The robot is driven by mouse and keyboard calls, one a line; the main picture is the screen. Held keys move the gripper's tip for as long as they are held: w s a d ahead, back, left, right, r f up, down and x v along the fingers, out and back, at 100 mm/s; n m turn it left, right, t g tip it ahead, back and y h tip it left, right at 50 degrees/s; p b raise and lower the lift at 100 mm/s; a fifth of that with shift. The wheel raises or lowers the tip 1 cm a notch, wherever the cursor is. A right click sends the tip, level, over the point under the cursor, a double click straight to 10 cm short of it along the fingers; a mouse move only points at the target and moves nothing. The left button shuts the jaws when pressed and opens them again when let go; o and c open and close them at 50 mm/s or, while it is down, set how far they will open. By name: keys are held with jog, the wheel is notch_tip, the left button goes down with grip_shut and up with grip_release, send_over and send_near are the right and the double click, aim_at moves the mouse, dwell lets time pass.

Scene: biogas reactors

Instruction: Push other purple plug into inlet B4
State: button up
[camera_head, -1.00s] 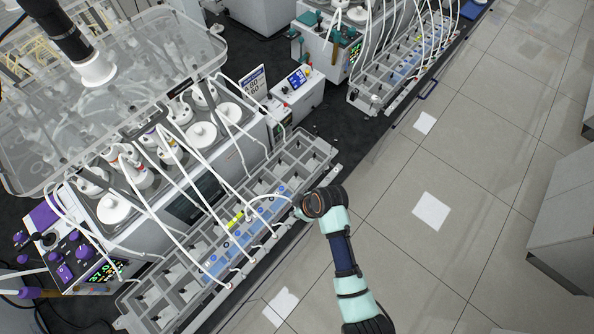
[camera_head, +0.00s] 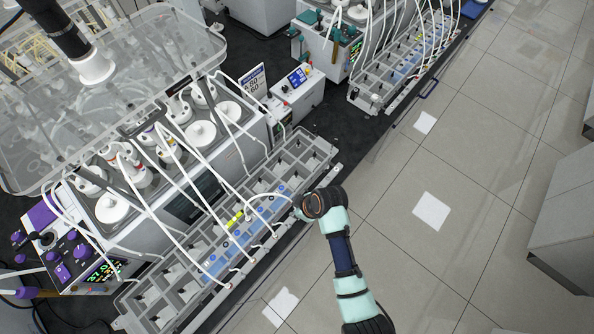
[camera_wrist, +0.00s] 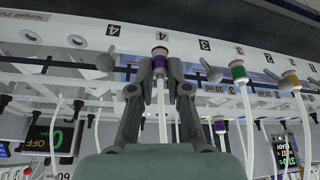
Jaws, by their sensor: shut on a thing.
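In the wrist view, my gripper (camera_wrist: 159,92) has its two fingers closed around a purple-ringed plug (camera_wrist: 159,63) with a white tube hanging from it. I cannot tell how deep the plug sits in an inlet. Another purple plug (camera_wrist: 220,127) shows lower right, on its own tube and apart from my gripper. In the head view, my gripper (camera_head: 299,210) is at the front edge of the grey compartment rack (camera_head: 318,150), and the held plug is mostly hidden.
A green plug (camera_wrist: 238,72) and a yellow plug (camera_wrist: 291,80) are on the rail to the right, near labels 3 and 2. Grey valve levers (camera_wrist: 106,60) flank the held plug. White tubes cross the rack.

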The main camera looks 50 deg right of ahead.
jog(key=shift+f, duration=0.1)
dwell(0.3)
jog(key=o, duration=0.8)
jog(key=shift+o, duration=0.2)
jog(key=v, duration=1.2)
jog(key=w+a+r+t+h+p, duration=0.1)
jog(key=w+a+r+p, duration=0.3)
jog(key=r, duration=0.4)
jog(key=w+a+r+t+h+p, duration=0.1)
jog(key=w+a+r+t+p, duration=0.1)
jog(key=w+a+r, duration=0.4)
jog(key=a+r+m+t+p, duration=0.1)
jog(key=a+r+t+p, duration=0.1)
jog(key=a+r, duration=0.5)
jog(key=w+a+r+m+t+y+p, duration=0.1)
jog(key=a+r+t+p, duration=0.1)
jog(key=a+r, duration=0.5)
notch_tip(320, 180, up, 5)
jog(key=shift+w+a+r+t+p, duration=0.15)
jog(key=shift+w+r+t+p, duration=0.15)
jog(key=shift+t, duration=0.3)
